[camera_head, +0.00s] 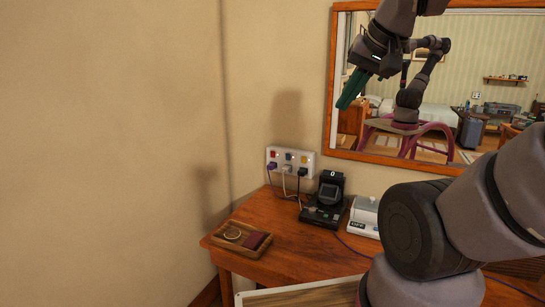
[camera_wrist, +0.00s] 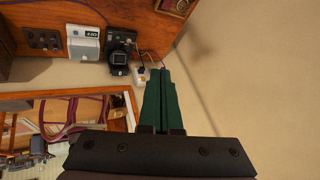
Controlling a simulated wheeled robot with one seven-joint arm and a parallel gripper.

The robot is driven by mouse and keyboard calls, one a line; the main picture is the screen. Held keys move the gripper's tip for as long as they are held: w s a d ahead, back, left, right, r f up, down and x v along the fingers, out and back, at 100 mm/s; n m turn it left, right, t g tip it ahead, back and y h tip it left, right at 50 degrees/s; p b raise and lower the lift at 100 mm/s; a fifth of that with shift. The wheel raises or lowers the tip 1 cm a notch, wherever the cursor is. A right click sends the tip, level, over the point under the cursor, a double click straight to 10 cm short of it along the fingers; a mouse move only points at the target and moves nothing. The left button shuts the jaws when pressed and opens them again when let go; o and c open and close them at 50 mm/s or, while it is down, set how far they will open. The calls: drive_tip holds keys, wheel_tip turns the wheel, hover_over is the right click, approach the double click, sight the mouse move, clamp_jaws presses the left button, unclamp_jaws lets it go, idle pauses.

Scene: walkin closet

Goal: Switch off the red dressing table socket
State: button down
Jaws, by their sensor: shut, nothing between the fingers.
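A white socket panel (camera_head: 290,160) is on the wall above the dressing table (camera_head: 290,250). It has several coloured switches in a row; the red switch (camera_head: 274,155) is at the left end. Purple, white and black plugs sit below them with cords hanging down. The switch positions are too small to tell. My gripper (camera_head: 347,100), with green fingers, is shut and empty, up and to the right of the panel, in front of the mirror. In the wrist view, the fingertips (camera_wrist: 160,74) partly cover the panel (camera_wrist: 139,77), which looks upside down there.
A black stand with a watch-like device (camera_head: 326,200) and a white box (camera_head: 364,214) stand on the table near the panel. A wooden tray (camera_head: 240,238) is at the left corner. A framed mirror (camera_head: 333,90) hangs right of the panel. The wall above the panel is clear.

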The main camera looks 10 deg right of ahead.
drive_tip(key=w+d+n+t+h, duration=0.1)
drive_tip(key=w+n+t, duration=0.45)
drive_tip(key=w, duration=2.05)
drive_tip(key=w+a+f+n, duration=0.1)
drive_tip(key=w+f+n, duration=0.3)
drive_tip(key=w, duration=0.4)
drive_tip(key=w+a+f+n, duration=0.1)
drive_tip(key=w+f+n, duration=0.3)
drive_tip(key=w, duration=0.4)
drive_tip(key=w+a+f+n+t+y, duration=0.1)
drive_tip(key=w+a+f+n+t, duration=0.15)
drive_tip(key=w+f+n, duration=0.65)
wheel_tip(320, 180, down, 21)
drive_tip(key=a+n+t+y, duration=0.1)
drive_tip(key=n+t, duration=0.1)
drive_tip(key=t, duration=0.1)
drive_tip(key=shift+w+a+r+t, duration=0.2)
drive_tip(key=shift+w+a+t, duration=0.05)
drive_tip(key=shift+w+t, duration=0.1)
drive_tip(key=shift+n, duration=0.25)
